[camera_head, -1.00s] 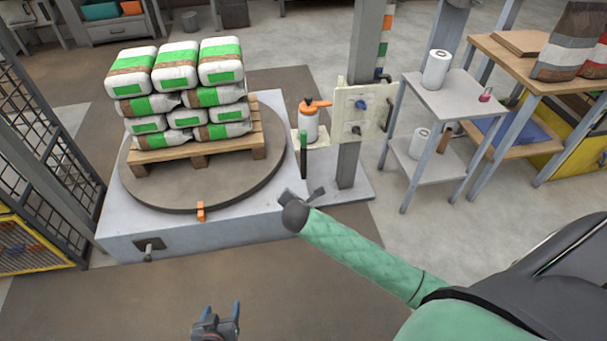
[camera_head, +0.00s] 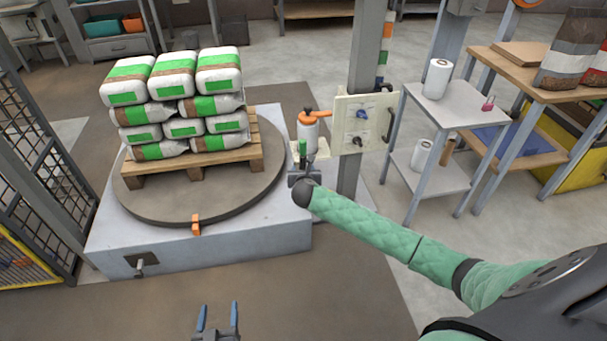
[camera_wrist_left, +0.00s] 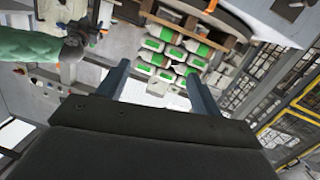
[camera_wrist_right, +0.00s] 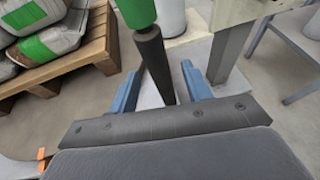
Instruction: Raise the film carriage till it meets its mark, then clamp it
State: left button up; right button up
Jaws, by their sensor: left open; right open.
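The film carriage (camera_head: 308,135) is on the grey mast (camera_head: 366,75), with a white film roll and an orange lever (camera_head: 316,114) on top. A green-topped dark handle (camera_wrist_right: 150,50) stands in front of it. My right gripper (camera_wrist_right: 160,85) is open, with the handle's dark shaft between its fingers in the right wrist view; I cannot tell whether they touch it. In the head view the right gripper (camera_head: 303,177) hides the handle's lower part. My left gripper (camera_head: 217,320) is open and empty, low in front. Coloured bands (camera_head: 384,35) show on the mast's side.
A pallet of bags (camera_head: 180,105) stands on the round turntable (camera_head: 215,205). A panel with knobs (camera_head: 360,123) is on the mast. A grey shelf table (camera_head: 450,100) stands to the right, a mesh fence (camera_head: 40,160) to the left. The floor in front is clear.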

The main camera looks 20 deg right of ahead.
jog(key=x, duration=0.4)
jog(key=shift+f+b, duration=0.15)
jog(key=shift+b, duration=0.2)
pick_arm(q)
notch_tip(320, 180, up, 10)
jog(key=w+t, duration=0.1)
jog(key=t, duration=0.2)
jog(key=shift+w+r+t+h, duration=0.15)
jog(key=shift+w+t+h, duration=0.15)
jog(key=shift+w+h, duration=0.1)
pick_arm(e)
jog(key=shift+w+d, duration=0.1)
jog(key=shift+w, duration=0.25)
pick_arm(q)
jog(key=shift+a, duration=0.1)
pick_arm(e)
jog(key=shift+f, duration=0.1)
grip_shut()
